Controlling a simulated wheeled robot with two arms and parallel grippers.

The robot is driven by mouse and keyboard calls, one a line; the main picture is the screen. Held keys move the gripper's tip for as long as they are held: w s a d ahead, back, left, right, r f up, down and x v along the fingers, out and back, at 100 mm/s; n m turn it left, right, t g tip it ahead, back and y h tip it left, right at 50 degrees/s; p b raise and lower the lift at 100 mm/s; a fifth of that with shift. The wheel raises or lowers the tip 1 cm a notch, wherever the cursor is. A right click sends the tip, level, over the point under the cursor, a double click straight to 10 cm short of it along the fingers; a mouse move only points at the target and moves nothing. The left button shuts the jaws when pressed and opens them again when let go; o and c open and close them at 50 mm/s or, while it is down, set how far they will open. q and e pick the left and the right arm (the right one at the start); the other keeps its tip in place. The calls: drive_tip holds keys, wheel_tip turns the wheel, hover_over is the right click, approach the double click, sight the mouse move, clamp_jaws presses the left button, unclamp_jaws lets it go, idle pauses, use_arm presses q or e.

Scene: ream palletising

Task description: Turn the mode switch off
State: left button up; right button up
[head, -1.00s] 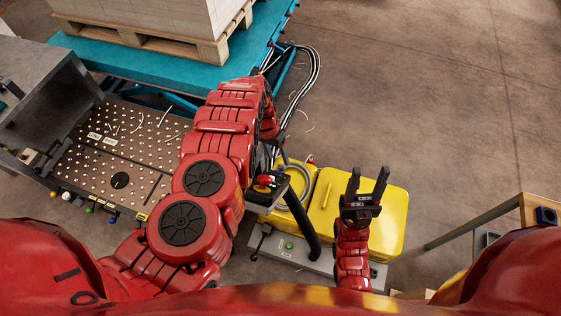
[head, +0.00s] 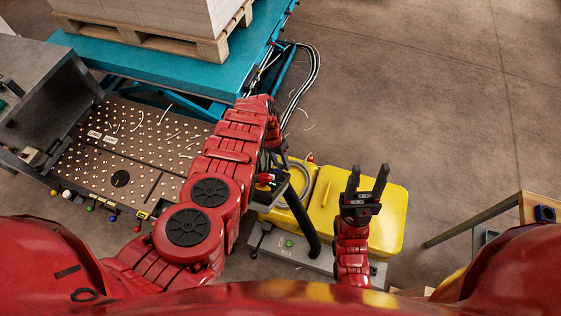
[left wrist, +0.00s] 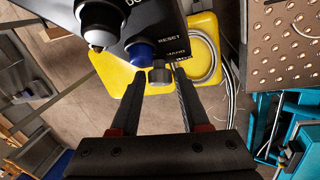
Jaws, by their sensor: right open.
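The control box (left wrist: 160,15) fills the top of the left wrist view, with "RESET" and "HAND" lettering. A small grey knob (left wrist: 159,75), which looks like the mode switch, sticks out at its lower edge beside the HAND label. My left gripper (left wrist: 159,88) is open, its two fingers on either side of the knob, with no clear contact visible. In the head view the box (head: 270,182) shows beside my left arm, which hides the knob and most of the gripper. My right gripper (head: 366,183) is open and empty, pointing up over the yellow machine.
A teal lift table (head: 150,62) bears a loaded pallet (head: 205,45). Open floor lies to the right.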

use_arm(q)
clamp_jaws()
